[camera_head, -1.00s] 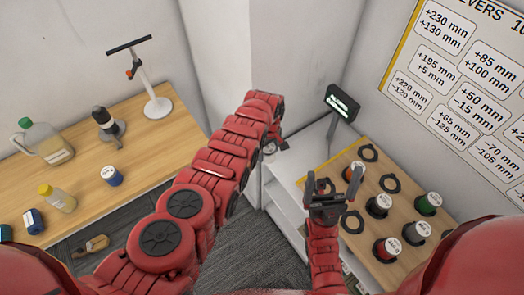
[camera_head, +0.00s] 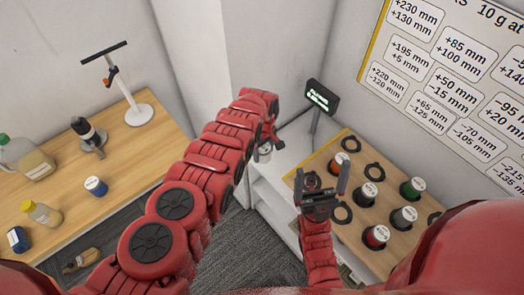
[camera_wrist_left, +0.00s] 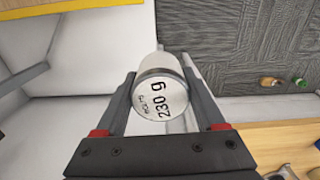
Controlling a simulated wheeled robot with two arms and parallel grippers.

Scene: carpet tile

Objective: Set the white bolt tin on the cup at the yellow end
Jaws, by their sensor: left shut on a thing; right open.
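A pale metal tin (camera_wrist_left: 160,92) marked "230 g" is held between the fingers of my left gripper (camera_wrist_left: 163,108) in the left wrist view. In the head view my left gripper (camera_head: 266,143) and the tin (camera_head: 265,155) are left of the wooden board (camera_head: 352,230), near the white stand. The board has a yellow strip (camera_head: 318,153) along its far left edge. Empty black rings (camera_head: 374,170) lie on the board; I cannot tell which cup is meant. My right gripper (camera_head: 323,181) is open and empty over the board's left side.
Several coloured-band tins, one green (camera_head: 411,188), stand on the board. A small display (camera_head: 321,97) rises behind it. A wall chart (camera_head: 450,85) hangs beyond. The left table (camera_head: 125,150) holds a jug (camera_head: 27,158), bottles and a blue tin (camera_head: 96,186).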

